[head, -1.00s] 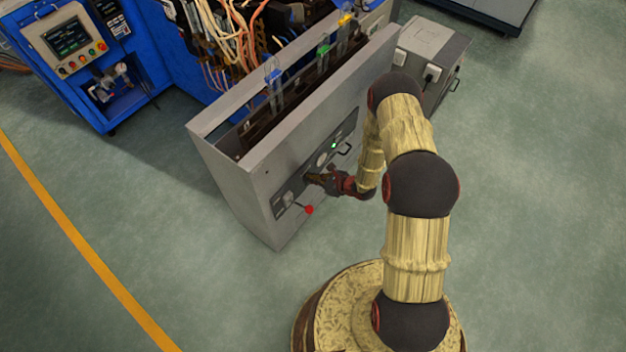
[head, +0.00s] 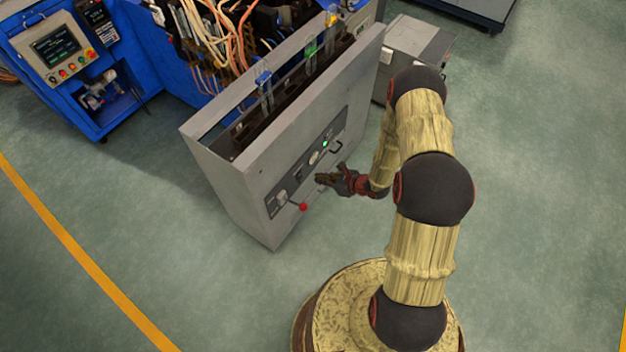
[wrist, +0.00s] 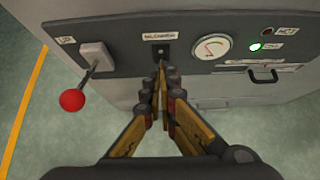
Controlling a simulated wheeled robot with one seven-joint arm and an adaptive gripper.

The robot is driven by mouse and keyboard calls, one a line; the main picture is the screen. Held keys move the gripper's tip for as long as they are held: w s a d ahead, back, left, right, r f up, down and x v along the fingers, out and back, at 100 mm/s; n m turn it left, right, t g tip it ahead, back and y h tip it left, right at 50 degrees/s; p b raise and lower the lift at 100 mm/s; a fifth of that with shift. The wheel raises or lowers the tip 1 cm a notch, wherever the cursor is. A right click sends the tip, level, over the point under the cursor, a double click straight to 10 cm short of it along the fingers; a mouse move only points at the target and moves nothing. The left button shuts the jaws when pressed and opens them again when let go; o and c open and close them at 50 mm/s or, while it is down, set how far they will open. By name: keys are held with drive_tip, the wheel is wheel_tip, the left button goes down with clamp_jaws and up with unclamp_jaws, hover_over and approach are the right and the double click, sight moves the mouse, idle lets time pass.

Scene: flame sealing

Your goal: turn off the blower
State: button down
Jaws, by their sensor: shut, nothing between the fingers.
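The blower's switch is probably the small dark switch (wrist: 160,50) under a label too blurred to read for certain; its position is unclear. It sits on the dark control panel (wrist: 120,62) of the grey cabinet (head: 290,158). My gripper (wrist: 160,80) is shut and empty, its fingertips just below the switch in the wrist view. In the head view my gripper (head: 322,178) is in front of the panel, with a visible gap between. A green lamp (wrist: 255,46) is lit, and it also shows in the head view (head: 325,144).
A red-knobbed lever (wrist: 72,100) sticks out left of the switch. A round gauge (wrist: 211,46) and a black handle (wrist: 262,76) are to the right. Glass tubes (head: 264,90) stand in the cabinet's top. The floor left of the cabinet is clear.

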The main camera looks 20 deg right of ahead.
drive_tip(key=shift+a+r+p+v, duration=0.15)
drive_tip(key=shift+r+p+v, duration=0.1)
drive_tip(key=shift+v, duration=0.9)
drive_tip(key=shift+a+r+p+v, duration=0.15)
drive_tip(key=shift+p+v, duration=0.1)
drive_tip(key=shift+v, duration=0.95)
drive_tip(key=shift+w, duration=0.2)
